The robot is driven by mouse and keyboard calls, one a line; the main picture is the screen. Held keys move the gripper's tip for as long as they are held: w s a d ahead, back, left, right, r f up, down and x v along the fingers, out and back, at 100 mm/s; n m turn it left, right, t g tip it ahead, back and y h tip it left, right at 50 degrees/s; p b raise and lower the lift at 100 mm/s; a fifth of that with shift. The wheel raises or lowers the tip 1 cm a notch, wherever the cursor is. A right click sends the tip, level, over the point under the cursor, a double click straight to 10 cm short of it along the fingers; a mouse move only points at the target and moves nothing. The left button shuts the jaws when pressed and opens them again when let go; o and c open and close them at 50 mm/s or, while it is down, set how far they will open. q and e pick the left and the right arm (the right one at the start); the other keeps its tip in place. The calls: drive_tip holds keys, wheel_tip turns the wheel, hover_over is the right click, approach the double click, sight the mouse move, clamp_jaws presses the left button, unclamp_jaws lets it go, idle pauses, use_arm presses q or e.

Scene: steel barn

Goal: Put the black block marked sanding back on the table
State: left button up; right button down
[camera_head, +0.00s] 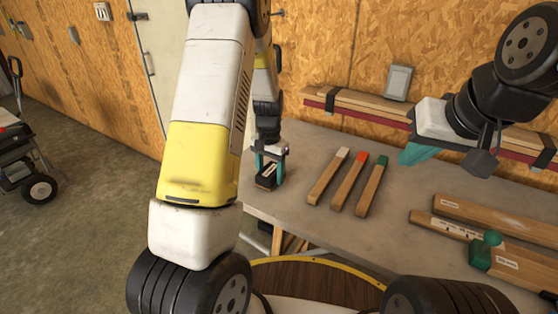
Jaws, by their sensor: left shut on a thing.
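The black block (266,180) with a pale label is at the left end of the grey table (310,215). My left gripper (270,166) points down and is shut on it, with a teal finger on each side. The block looks at or just above the tabletop; I cannot tell whether it touches. The label's writing is too small to read. My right gripper (442,161) hangs over the right part of the table, its fingers apart and nothing between them.
Three wooden sticks with white (328,177), red (347,184) and green (372,187) ends lie mid-table. Wooden boards (490,218) and a green-knobbed tool (490,250) lie at right. Planks run along the back wall. Bare tabletop lies right of the block.

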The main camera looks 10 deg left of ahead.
sight(270, 170)
use_arm(q)
drive_tip(key=shift+f, duration=0.15)
drive_tip(key=o, duration=1.6)
drive_tip(key=s+r+n+t+h, duration=0.1)
drive_tip(key=s+r, duration=0.1)
drive_tip(key=r, duration=0.8)
drive_tip(key=s+r, duration=0.3)
drive_tip(key=r, duration=0.6)
drive_tip(key=s+r+t, duration=0.1)
drive_tip(key=s+r, duration=0.2)
drive_tip(key=s, duration=0.3)
drive_tip(key=s+d+r+n+t, duration=0.1)
drive_tip(key=s+r+t, duration=0.1)
drive_tip(key=s, duration=0.4)
drive_tip(key=s+d+r+n+t+h, duration=0.1)
drive_tip(key=s+r+t, duration=0.1)
drive_tip(key=s+r, duration=0.2)
drive_tip(key=shift+s+d+r, duration=0.1)
drive_tip(key=shift+s, duration=1.5)
